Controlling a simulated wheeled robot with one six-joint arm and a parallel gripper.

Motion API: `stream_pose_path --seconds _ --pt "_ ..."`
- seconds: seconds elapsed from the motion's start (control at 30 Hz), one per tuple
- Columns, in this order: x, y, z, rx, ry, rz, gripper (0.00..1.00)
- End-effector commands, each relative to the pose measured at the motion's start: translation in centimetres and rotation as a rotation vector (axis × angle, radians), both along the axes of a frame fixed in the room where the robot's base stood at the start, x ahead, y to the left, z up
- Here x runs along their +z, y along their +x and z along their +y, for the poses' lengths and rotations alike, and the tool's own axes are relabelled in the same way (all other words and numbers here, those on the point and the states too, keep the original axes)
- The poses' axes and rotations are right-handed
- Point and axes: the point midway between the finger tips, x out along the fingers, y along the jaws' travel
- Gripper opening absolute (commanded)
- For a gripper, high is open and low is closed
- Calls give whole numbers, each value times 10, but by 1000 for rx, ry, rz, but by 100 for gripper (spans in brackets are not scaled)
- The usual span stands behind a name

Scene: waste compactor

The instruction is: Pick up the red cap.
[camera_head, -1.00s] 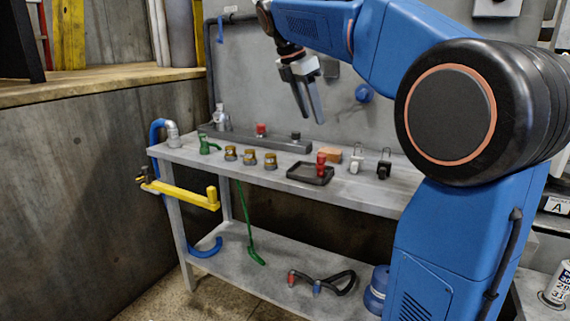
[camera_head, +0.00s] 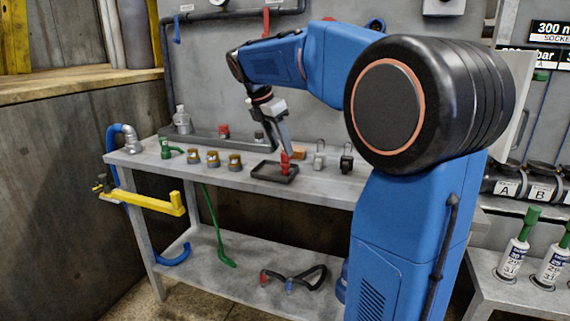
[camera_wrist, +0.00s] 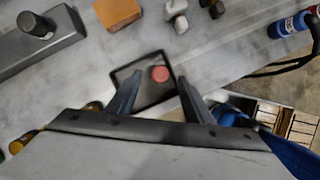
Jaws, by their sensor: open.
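A small upright red piece (camera_head: 285,163) stands in a shallow black tray (camera_head: 262,174) on the grey bench. From above, in the wrist view, its round red top (camera_wrist: 160,74) shows inside the black tray (camera_wrist: 150,97). Another red cap-like piece (camera_head: 223,131) sits on the grey rail at the back of the bench. I cannot tell for sure which one is the red cap. My gripper (camera_head: 281,140) is open and empty, pointing down over the tray. In the wrist view its two fingertips (camera_wrist: 160,79) appear on either side of the red top; the remaining height is unclear.
An orange block (camera_head: 299,153) and two small fittings (camera_head: 319,160) stand right of the tray. Several brass fittings (camera_head: 213,159) and a green valve (camera_head: 168,149) stand to the left. The grey rail (camera_wrist: 35,50) runs behind. Bare bench lies in front.

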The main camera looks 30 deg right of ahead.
Motion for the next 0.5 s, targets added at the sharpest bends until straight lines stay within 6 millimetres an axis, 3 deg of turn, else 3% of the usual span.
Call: stream_pose_path --seconds 0.5 --pt "-47 2 -22 -1 0 0 46"
